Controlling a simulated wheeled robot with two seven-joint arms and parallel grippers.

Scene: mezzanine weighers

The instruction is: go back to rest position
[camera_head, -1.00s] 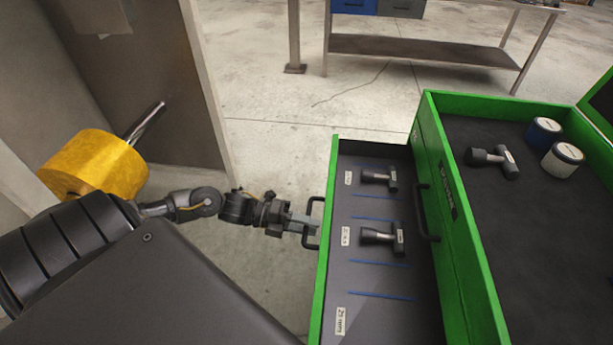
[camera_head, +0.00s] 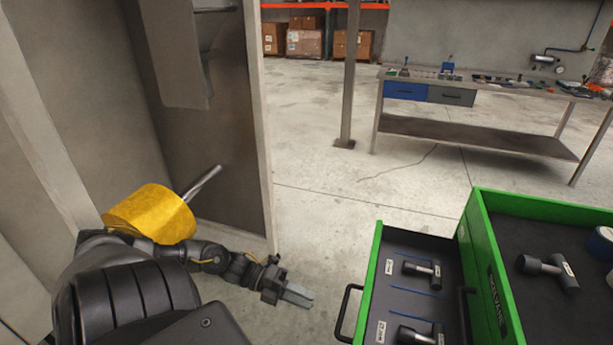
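My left gripper (camera_head: 299,294) is low in the middle of the head view, over the bare floor. Its grey fingers lie close together in the picture, with nothing seen between them; whether a gap separates them I cannot tell. It is apart from the black drawer handle (camera_head: 347,312) to its right. The green drawer (camera_head: 374,262) stands pulled out from the green cabinet (camera_head: 481,225). A black mallet (camera_head: 424,270) lies in the drawer, with another mallet (camera_head: 419,337) nearer, partly cut off by the frame's bottom edge. My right gripper is not in view.
A tall grey cabinet (camera_head: 257,130) stands close on the left, beside a yellow cylinder (camera_head: 155,214). A mallet (camera_head: 547,270) lies on the cabinet top. A workbench (camera_head: 480,88) stands at the back. The floor (camera_head: 330,215) between is clear.

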